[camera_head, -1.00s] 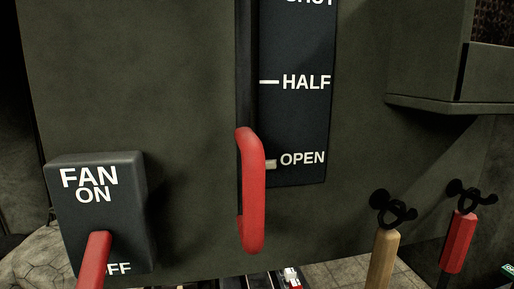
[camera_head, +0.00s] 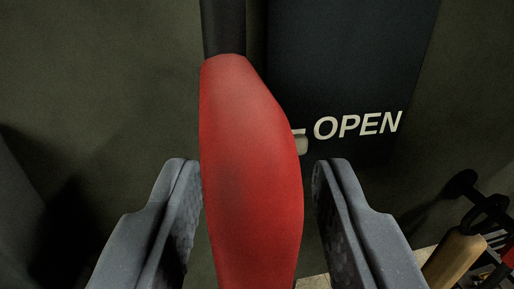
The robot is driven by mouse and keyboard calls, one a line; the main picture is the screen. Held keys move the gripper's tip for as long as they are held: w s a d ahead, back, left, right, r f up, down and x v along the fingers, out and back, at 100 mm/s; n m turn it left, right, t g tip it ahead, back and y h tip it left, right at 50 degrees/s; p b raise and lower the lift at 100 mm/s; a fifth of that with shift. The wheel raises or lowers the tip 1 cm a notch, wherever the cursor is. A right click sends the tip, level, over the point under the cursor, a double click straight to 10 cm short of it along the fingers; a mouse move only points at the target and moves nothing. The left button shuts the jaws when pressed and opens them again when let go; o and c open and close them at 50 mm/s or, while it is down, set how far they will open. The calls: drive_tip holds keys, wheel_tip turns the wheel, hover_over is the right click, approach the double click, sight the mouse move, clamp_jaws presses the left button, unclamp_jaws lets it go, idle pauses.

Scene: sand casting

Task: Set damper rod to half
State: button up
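A small light pointer (camera_head: 300,141) beside the handle lines up with the OPEN mark (camera_head: 357,125) on the dark scale plate (camera_head: 345,55). The HALF and SHUT marks are out of view. My gripper (camera_head: 253,190) is open, with one grey finger on each side of the red handle. A narrow gap shows at the right finger. Whether the left finger touches the handle is hard to tell.
A wooden-handled tool (camera_head: 455,258) hangs at the lower right, with dark hooks beside it. The dark greenish panel (camera_head: 100,70) behind the handle is otherwise clear on the left.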

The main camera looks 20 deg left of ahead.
drive_tip(key=shift+w+a, duration=0.1)
drive_tip(key=shift+w, duration=0.2)
drive_tip(key=shift+c, duration=0.4)
drive_tip(key=shift+s, duration=0.1)
clamp_jaws()
drive_tip(key=shift+r, duration=0.1)
